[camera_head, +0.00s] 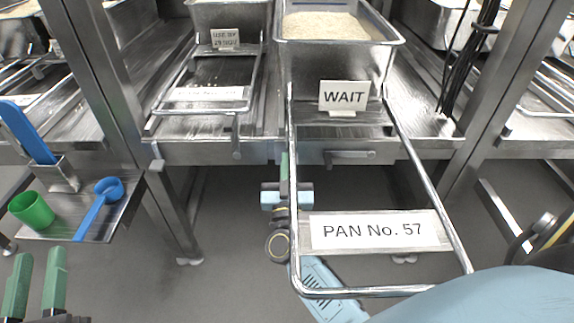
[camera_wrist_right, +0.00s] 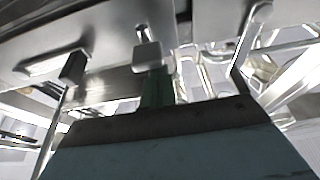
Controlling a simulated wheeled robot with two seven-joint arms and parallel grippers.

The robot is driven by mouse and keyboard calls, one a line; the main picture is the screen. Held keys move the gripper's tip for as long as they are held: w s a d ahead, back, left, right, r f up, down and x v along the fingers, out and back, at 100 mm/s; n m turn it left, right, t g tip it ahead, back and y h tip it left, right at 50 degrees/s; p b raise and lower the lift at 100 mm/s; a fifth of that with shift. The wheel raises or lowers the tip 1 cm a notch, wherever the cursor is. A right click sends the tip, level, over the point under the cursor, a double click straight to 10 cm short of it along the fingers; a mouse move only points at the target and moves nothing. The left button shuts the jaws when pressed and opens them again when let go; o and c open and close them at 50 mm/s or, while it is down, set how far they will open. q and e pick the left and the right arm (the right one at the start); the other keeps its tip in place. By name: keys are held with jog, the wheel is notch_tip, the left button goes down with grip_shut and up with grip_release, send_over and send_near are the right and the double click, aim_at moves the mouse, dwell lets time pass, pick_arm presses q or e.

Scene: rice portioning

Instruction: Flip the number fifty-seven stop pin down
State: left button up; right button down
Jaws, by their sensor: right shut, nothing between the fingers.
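The number fifty-seven stop pin (camera_head: 350,157) is a grey metal bar lying level under the shelf's front edge, behind the frame of the plate reading PAN No. 57 (camera_head: 375,231). In the right wrist view a level bar on the left (camera_wrist_right: 48,65) looks like the same pin. My right gripper (camera_head: 284,165) is shut and empty, left of the pin and apart from it, partly behind the frame's left rail. Its green fingers also show in the right wrist view (camera_wrist_right: 156,88), below a square metal end. My left gripper (camera_head: 34,283) is open and empty at the lower left.
A WAIT sign (camera_head: 344,96) stands before a rice-filled pan (camera_head: 385,62). A neighbouring pin (camera_head: 237,150) hangs down to the left. A side shelf (camera_head: 125,213) holds a green cup (camera_head: 32,210) and a blue scoop (camera_head: 98,205). The frame's rails (camera_head: 440,215) project forward.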

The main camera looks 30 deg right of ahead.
dwell(0.3)
